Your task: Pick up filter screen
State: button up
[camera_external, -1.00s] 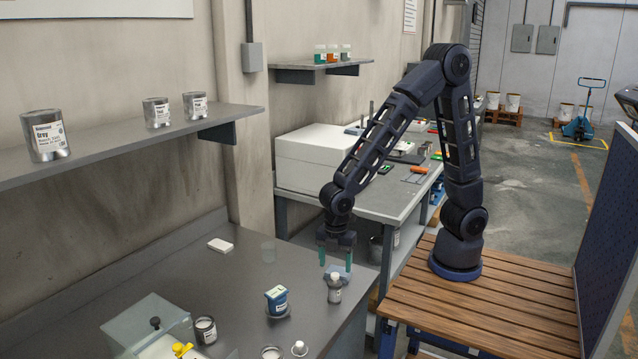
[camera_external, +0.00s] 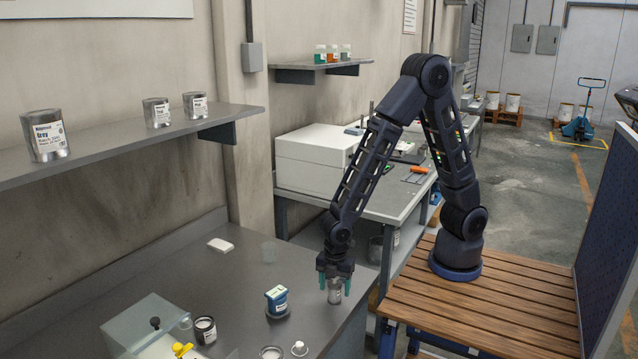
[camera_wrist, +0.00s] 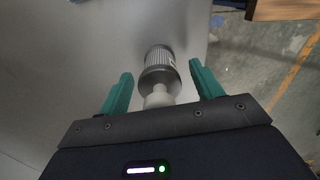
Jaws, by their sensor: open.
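A grey, ribbed cylinder with a dark collar and a pale knob, which looks to be the filter screen (camera_wrist: 157,68), shows in the wrist view between the fingers. In the external view the filter screen (camera_external: 334,297) stands near the right edge of the grey bench, its upper part hidden by my gripper. My gripper (camera_external: 335,287) points down over it, open, with one green finger on each side. In the wrist view my gripper (camera_wrist: 160,72) shows gaps between both fingers and the cylinder.
An open jar (camera_external: 205,330), a small white-topped item (camera_external: 299,348) and a clear case (camera_external: 146,318) are at the front left. The bench (camera_external: 240,272) is mostly clear behind the box.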

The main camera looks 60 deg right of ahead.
jog(key=c, duration=1.2)
jog(key=shift+r, duration=0.1)
